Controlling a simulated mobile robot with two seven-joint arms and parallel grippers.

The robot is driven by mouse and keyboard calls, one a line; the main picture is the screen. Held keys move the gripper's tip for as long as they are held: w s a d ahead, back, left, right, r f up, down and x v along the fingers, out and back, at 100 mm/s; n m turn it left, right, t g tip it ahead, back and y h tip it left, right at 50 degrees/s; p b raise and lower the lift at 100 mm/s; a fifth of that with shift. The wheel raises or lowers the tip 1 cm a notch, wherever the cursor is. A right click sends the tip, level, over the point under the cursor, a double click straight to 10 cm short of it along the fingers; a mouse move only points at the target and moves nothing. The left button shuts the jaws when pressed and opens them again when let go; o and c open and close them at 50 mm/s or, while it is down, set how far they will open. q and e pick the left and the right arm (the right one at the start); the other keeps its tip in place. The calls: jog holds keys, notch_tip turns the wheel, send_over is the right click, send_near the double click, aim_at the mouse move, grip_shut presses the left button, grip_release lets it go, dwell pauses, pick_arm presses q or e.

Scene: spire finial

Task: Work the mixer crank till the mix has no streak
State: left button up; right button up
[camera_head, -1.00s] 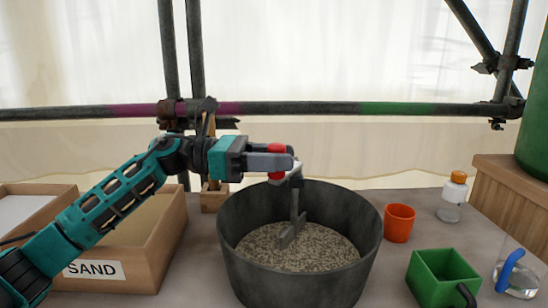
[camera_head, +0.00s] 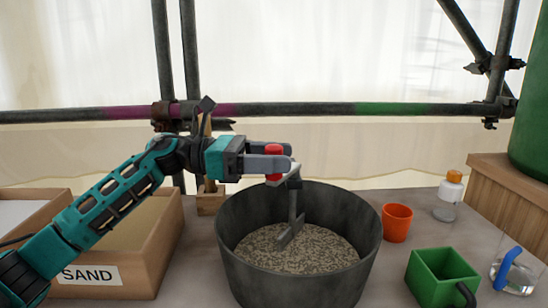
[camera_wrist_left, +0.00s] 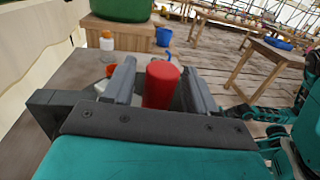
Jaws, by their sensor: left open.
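The dark mixing tub (camera_head: 235,255) stands on the table with a speckled grey-brown mix (camera_head: 310,252) in it. A grey paddle (camera_head: 292,230) reaches down into the mix from a crank arm with a red knob (camera_head: 273,160) on top. My left gripper (camera_head: 278,163) is at the knob, with its fingers on either side of it. In the left wrist view the red knob (camera_wrist_left: 160,84) stands between the two grey fingers (camera_wrist_left: 158,90), with a gap visible on at least the left side. The gripper is open. My right gripper is not in view.
A wooden box marked SAND (camera_head: 168,240) stands left of the tub. An orange cup (camera_head: 396,222), a capped bottle (camera_head: 448,197), a green square scoop (camera_head: 440,280) and a clear jug with blue handle (camera_head: 515,275) stand to the right. A scaffold rail (camera_head: 300,109) runs behind.

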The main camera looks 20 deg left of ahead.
pick_arm(q)
jog(key=shift+f, duration=0.1)
jog(key=v, duration=1.3)
jog(key=shift+d, duration=0.1)
dwell(0.6)
